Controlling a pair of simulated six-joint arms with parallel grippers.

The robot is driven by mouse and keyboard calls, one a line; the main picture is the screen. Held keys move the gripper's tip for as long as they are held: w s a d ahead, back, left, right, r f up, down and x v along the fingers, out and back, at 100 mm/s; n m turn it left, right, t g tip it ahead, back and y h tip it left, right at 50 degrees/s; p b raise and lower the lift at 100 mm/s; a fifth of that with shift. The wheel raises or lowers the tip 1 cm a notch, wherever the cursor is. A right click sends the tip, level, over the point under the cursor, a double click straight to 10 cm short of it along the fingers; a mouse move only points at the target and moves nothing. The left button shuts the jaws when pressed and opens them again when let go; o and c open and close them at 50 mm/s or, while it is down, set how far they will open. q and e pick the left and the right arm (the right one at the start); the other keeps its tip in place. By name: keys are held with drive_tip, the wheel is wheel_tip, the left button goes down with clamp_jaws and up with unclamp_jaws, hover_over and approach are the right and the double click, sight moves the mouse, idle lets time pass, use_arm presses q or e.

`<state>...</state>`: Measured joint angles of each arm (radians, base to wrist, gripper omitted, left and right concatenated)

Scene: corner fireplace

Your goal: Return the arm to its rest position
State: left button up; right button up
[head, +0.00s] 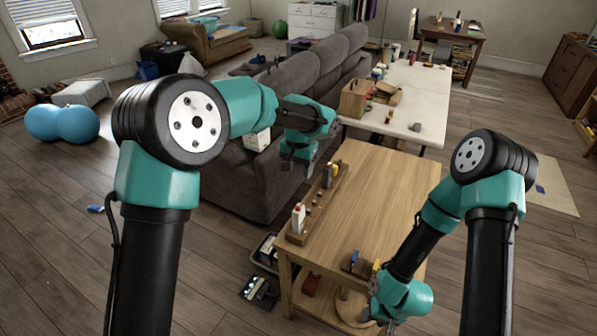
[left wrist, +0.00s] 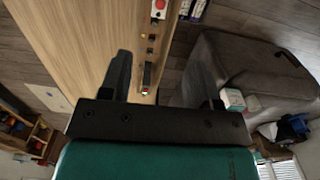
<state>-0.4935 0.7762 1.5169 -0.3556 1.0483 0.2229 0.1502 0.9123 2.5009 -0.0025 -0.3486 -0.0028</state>
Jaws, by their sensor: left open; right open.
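My left arm comes in from the left in the head view. Its gripper (head: 300,164) hangs in the air near the sofa and the far left edge of the wooden table (head: 395,190). In the left wrist view the two fingers of this gripper (left wrist: 165,88) stand wide apart with nothing held between them. My right arm bends down in front of the table. Its gripper (head: 380,322) is low at the bottom of the head view, near the table's front edge, with its fingertips small and partly hidden.
A narrow wooden tray (head: 312,225) with a white bottle (head: 298,216) and small items lies along the table's left edge. A grey sofa (head: 262,180) stands close on the left. A blue-and-yellow item (head: 360,263) lies near the front edge. The table's middle is clear.

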use_arm(q)
drive_tip(key=shift+f, duration=0.1)
drive_tip(key=s+a+f+n+h, duration=0.1)
drive_tip(key=s+a+f, duration=0.25)
drive_tip(key=f, duration=0.45)
drive_tip(key=s+a+f+n+h, duration=0.1)
drive_tip(key=s+a+f, duration=0.2)
drive_tip(key=a+f, duration=0.35)
drive_tip(key=s+a+f+n+h, duration=0.15)
drive_tip(key=s+f, duration=0.25)
drive_tip(key=f, duration=0.5)
drive_tip(key=s+a+f+n, duration=0.2)
drive_tip(key=s+a+f, duration=0.2)
drive_tip(key=s, duration=0.5)
drive_tip(key=s+a+f+n, duration=0.1)
drive_tip(key=s+a+f, duration=0.4)
drive_tip(key=s, duration=0.5)
drive_tip(key=shift+a+f+n+t, duration=0.2)
drive_tip(key=shift+a+n+t, duration=0.2)
drive_tip(key=shift+a, duration=0.6)
